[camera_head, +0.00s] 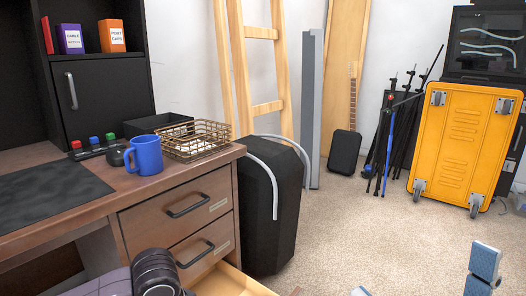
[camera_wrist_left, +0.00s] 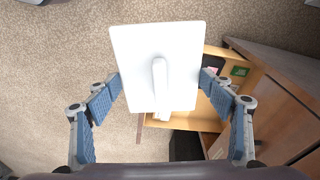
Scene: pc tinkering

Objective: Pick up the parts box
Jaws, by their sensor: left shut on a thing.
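The parts box (camera_wrist_left: 135,50) shows in the left wrist view as a white, flat-faced rectangular thing with a raised white bar at its middle. My left gripper (camera_wrist_left: 160,88) has its blue-padded fingers on both sides of the box and is shut on it. The box is over the edge of an open wooden drawer (camera_wrist_left: 235,55); its height above the drawer cannot be told. In the head view the box is out of frame. My right gripper (camera_head: 422,277) shows partly at the bottom right, fingers apart, with nothing seen between them.
The open lower drawer (camera_head: 235,283) juts from the wooden desk (camera_head: 185,210). A black bin (camera_head: 268,210) stands beside the desk. A blue mug (camera_head: 147,156) and wire basket (camera_head: 195,140) are on the desktop. A yellow wheeled case (camera_head: 462,140) stands at the right. The carpet between is clear.

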